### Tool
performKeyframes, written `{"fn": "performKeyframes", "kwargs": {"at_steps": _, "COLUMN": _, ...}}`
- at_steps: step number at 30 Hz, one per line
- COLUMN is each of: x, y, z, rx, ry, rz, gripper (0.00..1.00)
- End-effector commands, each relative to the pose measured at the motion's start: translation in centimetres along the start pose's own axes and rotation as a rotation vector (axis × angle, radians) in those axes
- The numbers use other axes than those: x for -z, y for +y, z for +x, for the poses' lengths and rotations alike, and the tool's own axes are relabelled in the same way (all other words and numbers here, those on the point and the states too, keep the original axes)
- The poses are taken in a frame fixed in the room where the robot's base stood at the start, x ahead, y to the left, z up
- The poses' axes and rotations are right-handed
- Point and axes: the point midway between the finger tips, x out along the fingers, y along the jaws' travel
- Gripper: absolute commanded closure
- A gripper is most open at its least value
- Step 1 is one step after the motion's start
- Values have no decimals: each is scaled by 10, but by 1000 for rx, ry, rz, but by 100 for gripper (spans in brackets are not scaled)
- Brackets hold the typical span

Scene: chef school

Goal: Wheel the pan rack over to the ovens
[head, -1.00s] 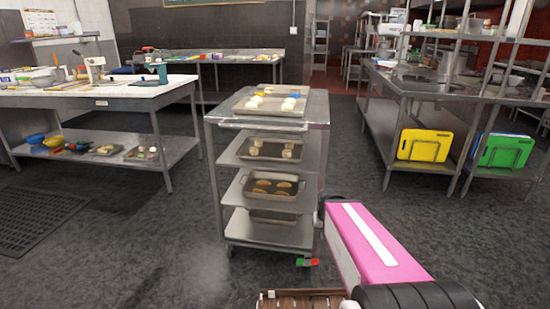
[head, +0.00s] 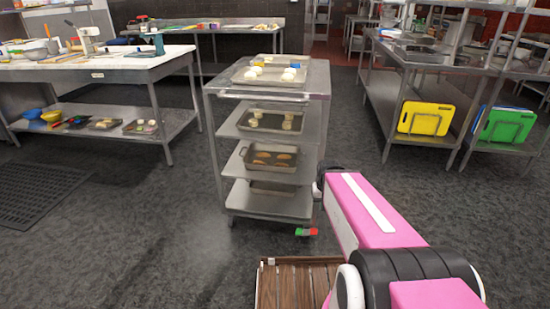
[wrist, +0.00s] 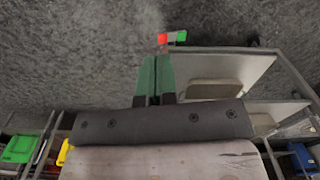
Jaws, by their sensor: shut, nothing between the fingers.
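The pan rack (head: 272,205), a grey metal cart with several shelves, stands upright in the middle of the head view. Trays of pale and brown dough pieces rest on it. A small red and green piece (head: 306,232) sits at its lower right corner, near the floor; it also shows in the wrist view (wrist: 172,38). My gripper (wrist: 157,62) has dark green fingers pressed together, empty, pointing toward that piece, with the rack shelves (wrist: 230,65) to their right. I cannot tell whether they touch the rack. In the head view my pink arm hides the gripper. I cannot identify the ovens.
A work table (head: 95,68) with utensils stands left, with bowls on its lower shelf. A steel counter (head: 395,70) with yellow (head: 425,118) and green (head: 505,124) boards stands right. A dark floor mat (head: 40,193) lies left. Open floor lies around the rack.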

Motion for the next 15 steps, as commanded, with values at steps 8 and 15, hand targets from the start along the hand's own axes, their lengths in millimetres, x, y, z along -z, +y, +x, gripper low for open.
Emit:
{"fn": "performKeyframes", "kwargs": {"at_steps": 8, "x": 0, "y": 0, "z": 0, "rx": 0, "ry": 0, "rz": 0, "gripper": 100}}
{"fn": "performKeyframes", "kwargs": {"at_steps": 15, "x": 13, "y": -7, "z": -8, "rx": -53, "ry": 20, "rz": -56, "gripper": 52}}
